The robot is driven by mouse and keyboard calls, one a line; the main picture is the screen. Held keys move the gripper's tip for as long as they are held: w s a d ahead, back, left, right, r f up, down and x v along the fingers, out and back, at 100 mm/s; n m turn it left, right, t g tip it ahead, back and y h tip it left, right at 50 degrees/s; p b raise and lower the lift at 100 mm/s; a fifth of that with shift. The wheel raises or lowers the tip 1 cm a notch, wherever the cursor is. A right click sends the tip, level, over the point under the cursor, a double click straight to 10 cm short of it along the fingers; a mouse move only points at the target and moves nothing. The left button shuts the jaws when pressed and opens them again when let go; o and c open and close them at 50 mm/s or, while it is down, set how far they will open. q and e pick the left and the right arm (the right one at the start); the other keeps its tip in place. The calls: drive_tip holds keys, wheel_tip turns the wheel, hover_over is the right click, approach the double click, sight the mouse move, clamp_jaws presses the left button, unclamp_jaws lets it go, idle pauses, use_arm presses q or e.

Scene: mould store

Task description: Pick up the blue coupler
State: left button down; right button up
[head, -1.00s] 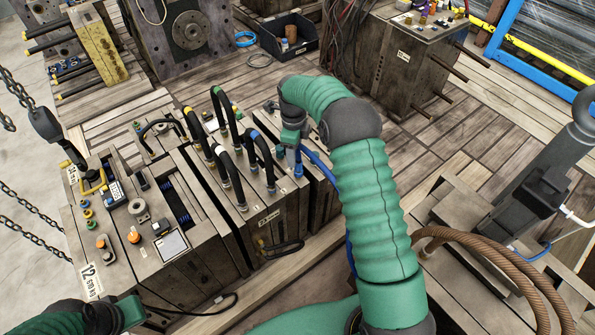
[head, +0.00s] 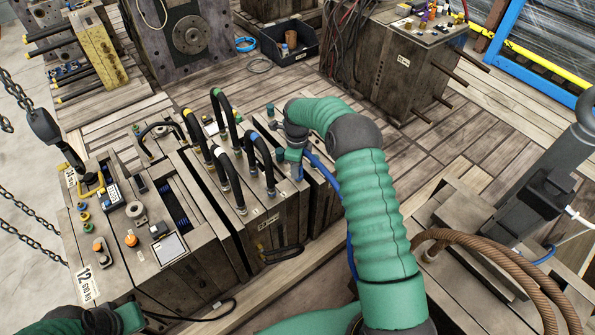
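My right gripper (head: 296,163) points down over the right-hand mould block, just right of the black hose loops. Its fingers are small and partly hidden by its own wrist, so their opening does not show. A small blue piece, likely the blue coupler (head: 299,173), shows at the fingertips. I cannot tell whether it is held or only touched. A blue hose (head: 322,168) runs from beside it down behind my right arm. My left gripper (head: 132,315) is at the bottom left edge, mostly cut off, its fingers not clear.
Black hose loops (head: 222,165) with coloured collars stand close left of the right gripper. A left mould block (head: 205,238) carries small fittings. Planks right of the arm (head: 430,150) are clear.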

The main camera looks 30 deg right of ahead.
drive_tip(key=shift+s+d+f, duration=0.25)
drive_tip(key=shift+s+d, duration=0.05)
drive_tip(key=shift+d, duration=0.1)
clamp_jaws()
drive_tip(key=shift+a, duration=0.2)
drive_tip(key=shift+s, duration=0.1)
drive_tip(key=shift+d, duration=0.1)
drive_tip(key=shift+r, duration=0.15)
wheel_tip(320, 180, up, 3)
drive_tip(key=shift+d+r+p, duration=0.15)
drive_tip(key=shift+r+p, duration=0.05)
drive_tip(key=shift+p, duration=0.4)
drive_tip(key=s+a+r+p, duration=0.1)
drive_tip(key=s+a, duration=0.9)
drive_tip(key=a, duration=0.2)
drive_tip(key=shift+s+r, duration=0.2)
drive_tip(key=shift+s, duration=0.15)
